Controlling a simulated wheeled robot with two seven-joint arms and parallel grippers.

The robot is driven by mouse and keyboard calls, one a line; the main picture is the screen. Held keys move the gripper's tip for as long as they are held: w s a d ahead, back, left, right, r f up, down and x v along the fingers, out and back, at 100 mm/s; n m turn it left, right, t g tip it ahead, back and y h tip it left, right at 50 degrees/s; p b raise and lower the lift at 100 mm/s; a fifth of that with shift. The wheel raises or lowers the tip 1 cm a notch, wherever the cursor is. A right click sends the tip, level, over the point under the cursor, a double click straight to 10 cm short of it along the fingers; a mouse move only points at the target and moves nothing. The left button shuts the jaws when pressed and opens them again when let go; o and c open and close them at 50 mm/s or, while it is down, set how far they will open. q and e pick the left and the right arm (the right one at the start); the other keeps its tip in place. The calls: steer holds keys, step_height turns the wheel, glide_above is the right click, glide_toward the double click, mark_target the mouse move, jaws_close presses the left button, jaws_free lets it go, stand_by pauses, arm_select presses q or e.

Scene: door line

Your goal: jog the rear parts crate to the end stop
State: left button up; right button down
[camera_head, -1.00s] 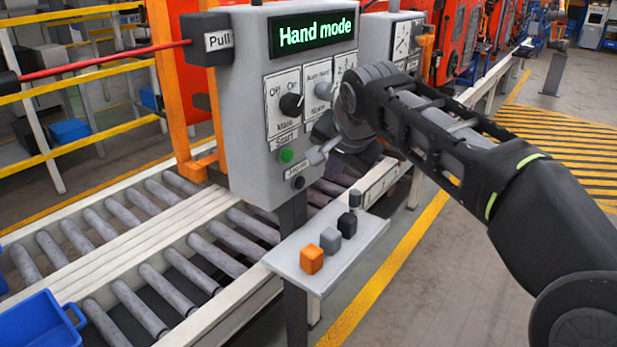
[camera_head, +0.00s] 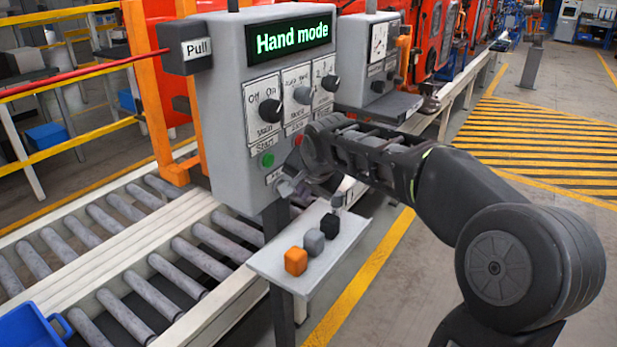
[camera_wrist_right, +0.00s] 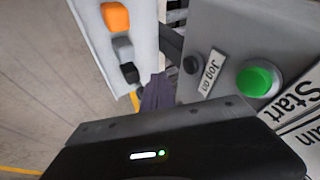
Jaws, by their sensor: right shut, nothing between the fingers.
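The grey control box (camera_head: 228,110) stands at the line, its display (camera_head: 292,44) reading "Hand mode". Its front has a main selector (camera_head: 270,110), a second selector (camera_head: 302,95), a third selector (camera_head: 330,82) and a green start button (camera_head: 267,160), which also shows in the right wrist view (camera_wrist_right: 254,82). The black "Jog on" button (camera_wrist_right: 191,65) shows in the right wrist view. My right gripper (camera_head: 288,187) is shut and empty, close to the box's lower front; contact cannot be told. A blue crate (camera_head: 30,326) is partly cut off at lower left. My left gripper is out of view.
A small shelf (camera_head: 335,243) with orange, grey and black blocks juts out below the box. The roller conveyor (camera_head: 140,270) runs behind it. A red pull cord (camera_head: 85,78) reaches the box's left side. A second box (camera_head: 372,60) stands behind.

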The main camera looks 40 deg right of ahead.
steer(key=w, duration=0.2)
steer(key=w+a+p, duration=0.1)
steer(key=shift+w+a+r, duration=0.1)
steer(key=shift+w, duration=0.25)
